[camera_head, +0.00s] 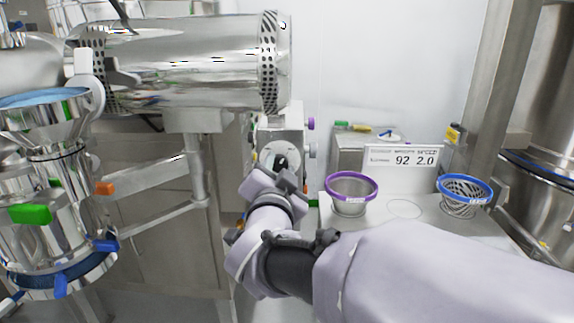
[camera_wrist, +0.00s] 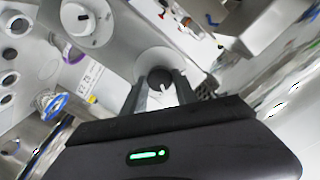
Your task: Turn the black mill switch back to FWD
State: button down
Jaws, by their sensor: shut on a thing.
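The black mill switch (camera_wrist: 160,76) sits on a round pale plate (camera_wrist: 148,62) in the wrist view. My gripper (camera_wrist: 162,87) has its two fingers on either side of the switch and is shut on it. In the head view the round plate (camera_head: 271,152) shows on the front of a metal box (camera_head: 284,122), with my gripper (camera_head: 284,172) against it. The fingers and wrist cover much of the switch there. I cannot read the FWD mark or tell which way the switch points.
A purple-rimmed sieve (camera_head: 351,190) and a blue-rimmed sieve (camera_head: 465,193) stand on the bench at right, by a sign (camera_head: 405,163). A steel perforated drum (camera_head: 190,62) is above left. A steel hopper (camera_head: 50,125) with coloured clamps stands at far left.

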jog(key=n+p, duration=0.3)
jog(key=n, duration=0.4)
jog(key=n+p, duration=0.2)
jog(key=n, duration=0.2)
jog(key=shift+n, duration=0.3)
jog(key=shift+n+p, duration=0.75)
jog(key=shift+n, duration=0.75)
jog(key=c, duration=1)
grip_release()
jog(key=shift+o, duration=0.2)
